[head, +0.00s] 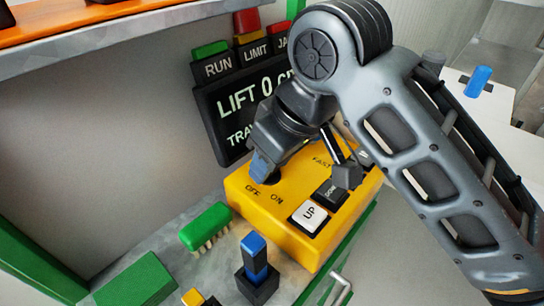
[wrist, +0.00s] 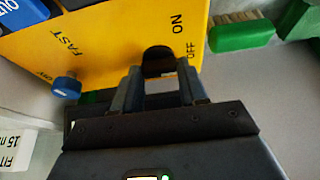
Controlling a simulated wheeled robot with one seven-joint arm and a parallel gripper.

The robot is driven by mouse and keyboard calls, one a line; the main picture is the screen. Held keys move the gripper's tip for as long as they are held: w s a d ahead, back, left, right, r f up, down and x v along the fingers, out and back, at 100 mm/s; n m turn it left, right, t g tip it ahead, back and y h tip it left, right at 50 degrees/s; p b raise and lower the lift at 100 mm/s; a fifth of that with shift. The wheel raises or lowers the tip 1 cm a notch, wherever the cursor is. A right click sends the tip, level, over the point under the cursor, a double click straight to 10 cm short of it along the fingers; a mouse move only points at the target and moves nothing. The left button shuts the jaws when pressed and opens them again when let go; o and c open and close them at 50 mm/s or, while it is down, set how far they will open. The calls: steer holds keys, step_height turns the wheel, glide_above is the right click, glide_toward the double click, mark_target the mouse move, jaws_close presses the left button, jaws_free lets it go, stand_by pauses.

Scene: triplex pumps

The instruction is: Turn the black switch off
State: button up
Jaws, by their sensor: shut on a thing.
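The yellow control box (head: 240,190) carries the black switch (head: 271,181), beside the printed words OFF and ON. The switch is mostly hidden by my gripper (head: 262,166) in the head view. In the wrist view the black switch (wrist: 157,56) sits on the yellow face near ON and OFF, between the tips of my gripper (wrist: 160,78). The fingers are shut on it, one on each side. Which way the switch is thrown cannot be told.
The white UP button (head: 309,217) and dark DOWN button (head: 331,194) are on the same box. A blue knob (wrist: 67,87) is close to my gripper. A display panel (head: 240,105) stands behind.

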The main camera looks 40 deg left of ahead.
steer(key=o, duration=0.8)
steer(key=shift+v, duration=3.9)
